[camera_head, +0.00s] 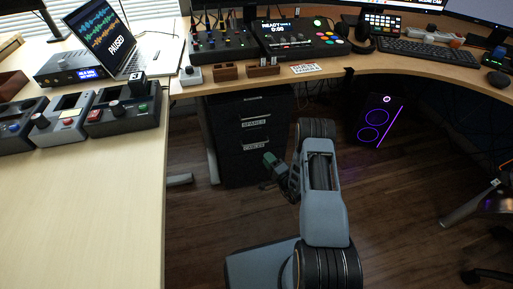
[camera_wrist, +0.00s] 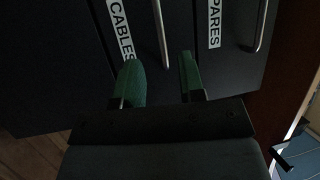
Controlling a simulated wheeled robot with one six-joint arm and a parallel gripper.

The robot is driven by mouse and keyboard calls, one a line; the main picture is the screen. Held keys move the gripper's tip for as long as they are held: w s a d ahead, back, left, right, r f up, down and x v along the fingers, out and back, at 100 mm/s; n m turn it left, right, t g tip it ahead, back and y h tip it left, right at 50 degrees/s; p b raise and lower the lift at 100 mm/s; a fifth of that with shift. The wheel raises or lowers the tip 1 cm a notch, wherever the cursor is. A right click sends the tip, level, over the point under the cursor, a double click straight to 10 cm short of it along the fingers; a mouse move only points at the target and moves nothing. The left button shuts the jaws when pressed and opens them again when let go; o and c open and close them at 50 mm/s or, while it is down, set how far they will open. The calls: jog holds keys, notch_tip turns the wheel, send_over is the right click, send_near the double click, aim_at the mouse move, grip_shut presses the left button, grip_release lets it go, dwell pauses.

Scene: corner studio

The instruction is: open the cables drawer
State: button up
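The dark drawer cabinet (camera_head: 228,150) stands under the desk. Its cables drawer (camera_head: 232,158) has a white CABLES label, which also shows in the wrist view (camera_wrist: 121,28). The drawer looks shut, flush with the front. Its silver bar handle (camera_wrist: 161,32) runs upright in the wrist view, its lower end between my fingertips in the picture; I cannot tell whether they reach around it. My gripper (camera_wrist: 160,72) has two green fingers, apart and with nothing held. In the head view my gripper (camera_head: 269,163) is at the cabinet front, just below the cables label.
The spares drawer, with its label (camera_wrist: 214,22) and handle (camera_wrist: 262,25), is beside the cables drawer in the wrist view, above it in the head view. A computer tower (camera_head: 377,120) stands to the right. The pale desk (camera_head: 110,200) borders the left.

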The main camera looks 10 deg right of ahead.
jog(key=b+x, duration=0.2)
jog(key=x, duration=0.6)
jog(key=shift+w, duration=0.3)
jog(key=shift+a+r, duration=0.1)
grip_shut()
